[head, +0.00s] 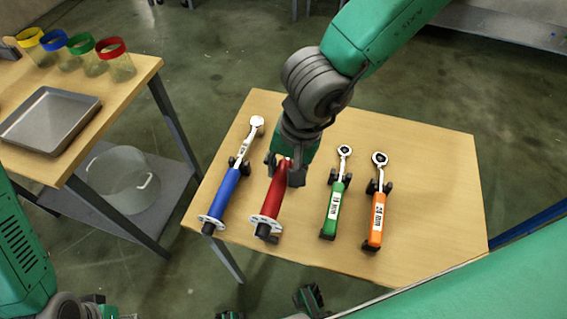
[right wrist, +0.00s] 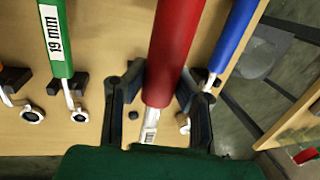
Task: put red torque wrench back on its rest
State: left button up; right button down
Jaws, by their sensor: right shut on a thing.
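The red torque wrench (head: 274,197) is over the table between the blue and green wrenches. Its black-ended handle points toward the near edge. My right gripper (head: 285,172) comes from above and is shut on it near the far end of the red handle, hiding its head. In the right wrist view the red handle (right wrist: 175,50) runs between the two fingers (right wrist: 158,100), with a labelled metal shaft below it. Its rest is mostly hidden by the gripper; I cannot tell whether the wrench touches it. My left gripper (head: 270,306) is partly cut off at the bottom, fingers apart, empty.
On the wooden table (head: 435,200), the blue wrench (head: 228,187), green wrench (head: 336,203) and orange wrench (head: 376,210) lie on black rests. The table's right side is clear. A side table holds a metal tray (head: 20,128) and several colour-rimmed jars.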

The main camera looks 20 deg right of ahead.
jog(key=b, duration=0.2)
send_over(284, 200)
jog(key=shift+d+x, duration=0.25)
jog(key=shift+x, duration=1)
jog(key=shift+d+x, duration=0.25)
jog(key=shift+x, duration=0.95)
jog(key=shift+f, duration=0.1)
jog(key=shift+p, duration=0.35)
jog(key=shift+p, duration=0.5)
jog(key=shift+d+b+x, duration=0.15)
jog(key=shift+b+x, duration=0.25)
jog(key=shift+x, duration=0.35)
jog(key=shift+d+b+x, duration=0.15)
jog(key=shift+b+x, duration=0.2)
jog(key=shift+x, duration=0.4)
jog(key=c, duration=1.3)
grip_release()
jog(key=shift+s+f, duration=0.1)
jog(key=shift+s, duration=0.05)
jog(key=shift+o, duration=0.2)
